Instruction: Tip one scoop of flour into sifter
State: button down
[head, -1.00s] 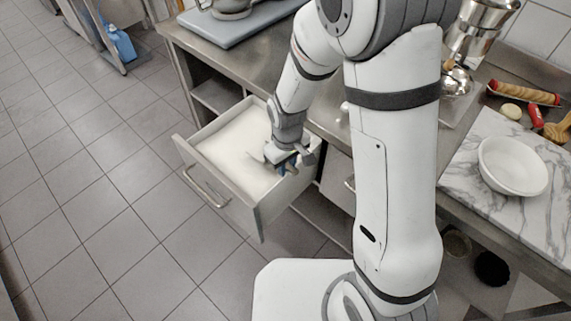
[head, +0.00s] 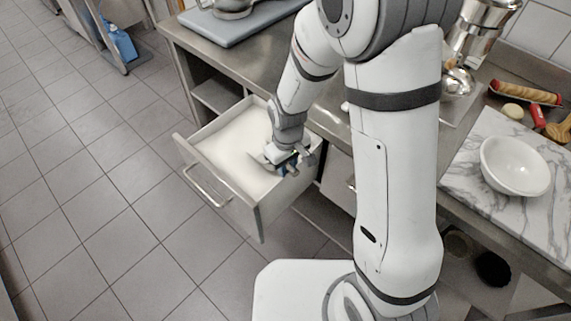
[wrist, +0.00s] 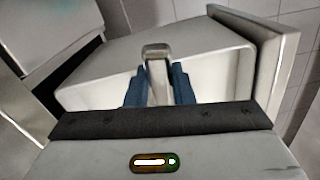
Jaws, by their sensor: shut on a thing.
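The open drawer (head: 247,205) under the counter holds a broad, pale bed of flour (head: 225,143). My gripper (head: 287,162) is low inside the drawer near its right side. In the wrist view its blue fingers (wrist: 159,84) are shut on the grey metal handle of the scoop (wrist: 156,52). In the head view a small part of the scoop (head: 257,160) shows just left of the fingers, at the flour. The scoop's bowl is mostly hidden, so I cannot tell how much flour is in it. I cannot pick out a sifter with certainty.
A white bowl (head: 514,166) stands on a marble board (head: 465,180) at the right. Shiny metal equipment (head: 483,25), a rolling pin (head: 525,93) and a red-handled tool (head: 537,116) are behind it. A grey-blue board (head: 245,27) lies on the far counter. The drawer walls surround my gripper.

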jog(key=shift+w, duration=0.1)
jog(key=shift+w+a+r, duration=0.15)
jog(key=shift+w+a, duration=0.2)
jog(key=shift+w, duration=0.05)
jog(key=shift+a, duration=0.1)
jog(key=shift+w+a+f, duration=0.25)
jog(key=shift+w, duration=0.1)
jog(key=shift+w+a, duration=0.2)
jog(key=shift+w+a+r, duration=0.1)
jog(key=shift+w+a, duration=0.15)
jog(key=shift+w, duration=0.1)
dwell(0.5)
